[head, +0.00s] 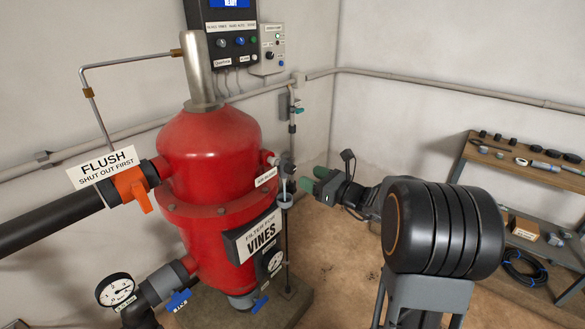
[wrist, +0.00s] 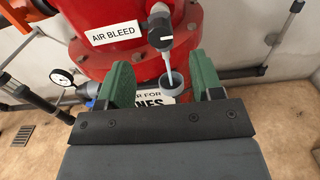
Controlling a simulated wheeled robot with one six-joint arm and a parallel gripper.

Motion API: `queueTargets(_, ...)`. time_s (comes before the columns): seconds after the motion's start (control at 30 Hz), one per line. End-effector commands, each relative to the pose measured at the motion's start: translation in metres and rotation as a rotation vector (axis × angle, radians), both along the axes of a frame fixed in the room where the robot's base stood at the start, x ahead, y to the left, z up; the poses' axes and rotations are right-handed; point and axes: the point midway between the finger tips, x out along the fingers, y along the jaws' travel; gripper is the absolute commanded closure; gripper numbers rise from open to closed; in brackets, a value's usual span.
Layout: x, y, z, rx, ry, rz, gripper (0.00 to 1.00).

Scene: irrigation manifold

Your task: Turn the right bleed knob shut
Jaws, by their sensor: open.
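The bleed knob (wrist: 161,38) is black and round with a white line across it, beside the white AIR BLEED label (wrist: 114,33). It also shows small at the red tank's right side in the head view (head: 289,170). A thin clear tube (wrist: 169,68) runs down from it into a grey cup (wrist: 171,84). My gripper (wrist: 161,80) has two green fingers, spread apart with nothing between them. In the head view my gripper (head: 313,180) is just right of the knob, apart from it. I see one bleed knob only.
The red filter tank (head: 212,150) fills the left side, with an orange flush handle (head: 138,196) and pressure gauge (head: 115,290). A thin upright post (head: 288,245) stands under the cup. A shelf of tools (head: 520,160) is at the far right.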

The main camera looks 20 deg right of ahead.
Motion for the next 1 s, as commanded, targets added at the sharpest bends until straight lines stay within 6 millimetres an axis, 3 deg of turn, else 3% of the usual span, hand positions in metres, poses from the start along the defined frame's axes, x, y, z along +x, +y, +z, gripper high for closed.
queueTargets(0.2, 0.033, 0.024, 0.001, -0.001, 0.001, 0.003, 0.40)
queueTargets(0.4, 0.052, 0.039, 0.001, -0.002, 0.000, 0.004, 0.40)
queueTargets(0.93, 0.062, 0.046, 0.000, -0.002, 0.000, 0.001, 0.40)
queueTargets(1.0, 0.062, 0.046, 0.000, -0.002, 0.000, 0.001, 0.47)
